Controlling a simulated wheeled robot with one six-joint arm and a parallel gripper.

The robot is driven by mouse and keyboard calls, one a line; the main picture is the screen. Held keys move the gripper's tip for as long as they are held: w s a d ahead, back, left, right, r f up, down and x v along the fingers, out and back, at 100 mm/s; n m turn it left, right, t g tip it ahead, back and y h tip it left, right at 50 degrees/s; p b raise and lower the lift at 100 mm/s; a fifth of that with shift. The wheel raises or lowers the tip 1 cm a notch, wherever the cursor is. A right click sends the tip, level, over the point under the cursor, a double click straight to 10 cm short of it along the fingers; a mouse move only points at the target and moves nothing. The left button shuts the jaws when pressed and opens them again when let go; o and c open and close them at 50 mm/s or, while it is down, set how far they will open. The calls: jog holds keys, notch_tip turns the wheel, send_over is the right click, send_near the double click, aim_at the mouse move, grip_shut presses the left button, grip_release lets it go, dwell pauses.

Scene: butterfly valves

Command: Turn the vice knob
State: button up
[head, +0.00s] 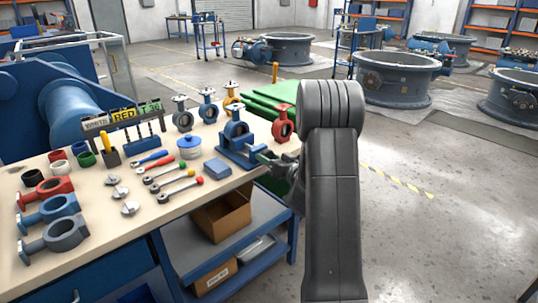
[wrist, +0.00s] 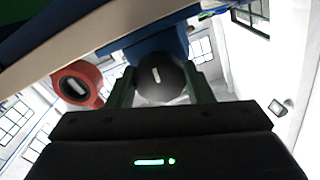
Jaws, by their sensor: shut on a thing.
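The blue vice (head: 238,148) stands at the right edge of the workbench, with a butterfly valve body held upright in it. Its round black knob (wrist: 161,82), with a white line on its face, shows in the wrist view between the two fingers of my gripper (wrist: 165,90). The fingers are shut on the knob's sides. The white line stands close to upright, slightly tilted. In the head view my gripper (head: 266,158) meets the vice's front right side, and the knob is hidden there. The vice's blue body (wrist: 160,47) shows behind the knob in the wrist view.
A red valve (head: 283,124) stands behind the vice near the bench edge; it also shows at left in the wrist view (wrist: 77,84). A cardboard box (head: 222,216) sits on the shelf below.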

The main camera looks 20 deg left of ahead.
jog(key=shift+m+p, duration=0.7)
jog(key=shift+m, duration=0.8)
jog(key=shift+f, duration=0.1)
jog(key=o, duration=1)
jog(key=v, duration=1.4)
jog(key=shift+a, duration=0.1)
